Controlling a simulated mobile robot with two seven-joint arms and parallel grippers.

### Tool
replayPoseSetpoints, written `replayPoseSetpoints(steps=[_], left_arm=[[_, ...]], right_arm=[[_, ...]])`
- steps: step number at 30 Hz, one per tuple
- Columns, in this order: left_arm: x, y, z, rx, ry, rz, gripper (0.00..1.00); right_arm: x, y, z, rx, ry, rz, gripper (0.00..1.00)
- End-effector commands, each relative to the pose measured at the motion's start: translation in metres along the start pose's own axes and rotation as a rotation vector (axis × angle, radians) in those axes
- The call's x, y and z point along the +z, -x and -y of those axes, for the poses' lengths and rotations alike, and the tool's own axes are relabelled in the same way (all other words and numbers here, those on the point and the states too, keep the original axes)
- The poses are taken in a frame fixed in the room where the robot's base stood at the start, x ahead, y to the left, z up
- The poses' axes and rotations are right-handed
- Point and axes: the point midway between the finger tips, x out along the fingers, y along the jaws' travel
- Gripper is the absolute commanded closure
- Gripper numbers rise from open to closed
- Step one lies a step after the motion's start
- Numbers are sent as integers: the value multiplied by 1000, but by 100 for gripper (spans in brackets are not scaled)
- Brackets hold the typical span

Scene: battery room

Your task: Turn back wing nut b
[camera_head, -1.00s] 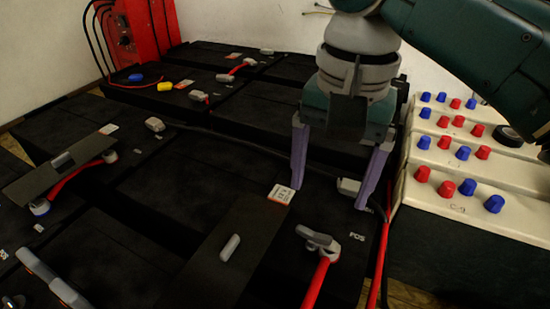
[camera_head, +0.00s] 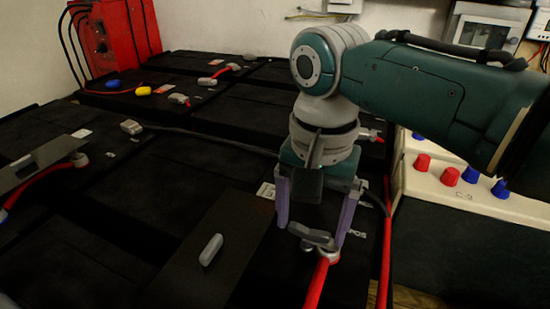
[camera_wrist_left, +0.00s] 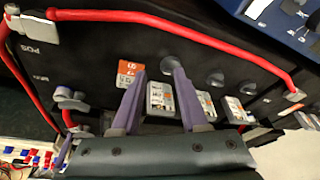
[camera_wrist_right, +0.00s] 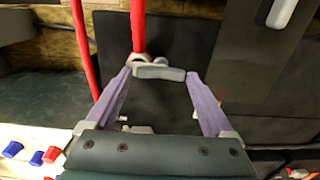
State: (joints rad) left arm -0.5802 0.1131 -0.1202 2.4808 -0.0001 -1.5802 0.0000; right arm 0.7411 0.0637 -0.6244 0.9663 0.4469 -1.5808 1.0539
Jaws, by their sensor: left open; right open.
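A grey wing nut (camera_head: 312,236) sits on the terminal at the end of a red cable, at the front of the black batteries in the head view. I can read no letter on it. My right gripper (camera_head: 311,226) points down over it, open, with a purple finger on either side. In the right wrist view the wing nut (camera_wrist_right: 158,73) lies crosswise between the fingertips (camera_wrist_right: 158,76); whether they touch it I cannot tell. My left gripper (camera_wrist_left: 159,73) is open, near a grey round cap (camera_wrist_left: 182,50) and an orange-white label (camera_wrist_left: 131,72); the head view does not show it.
The red cable (camera_head: 316,285) runs from the terminal toward the front. A dark plate with a grey handle (camera_head: 211,250) lies left of the wing nut. A cream panel with red and blue knobs (camera_head: 459,206) stands at the right. A red box (camera_head: 112,40) stands at the back left.

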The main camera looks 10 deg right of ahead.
Motion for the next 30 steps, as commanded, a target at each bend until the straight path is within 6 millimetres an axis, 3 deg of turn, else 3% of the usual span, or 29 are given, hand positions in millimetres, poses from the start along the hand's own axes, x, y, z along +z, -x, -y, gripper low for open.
replayPoseSetpoints(steps=[5,23,30], left_arm=[[0,0,0,-1,-1,1,56],[1,0,3,-8,-10,3,56],[0,2,3,-8,-9,3,56]], right_arm=[[0,0,0,0,1,0,13],[0,1,0,0,0,0,79],[0,1,0,1,16,1,81]])
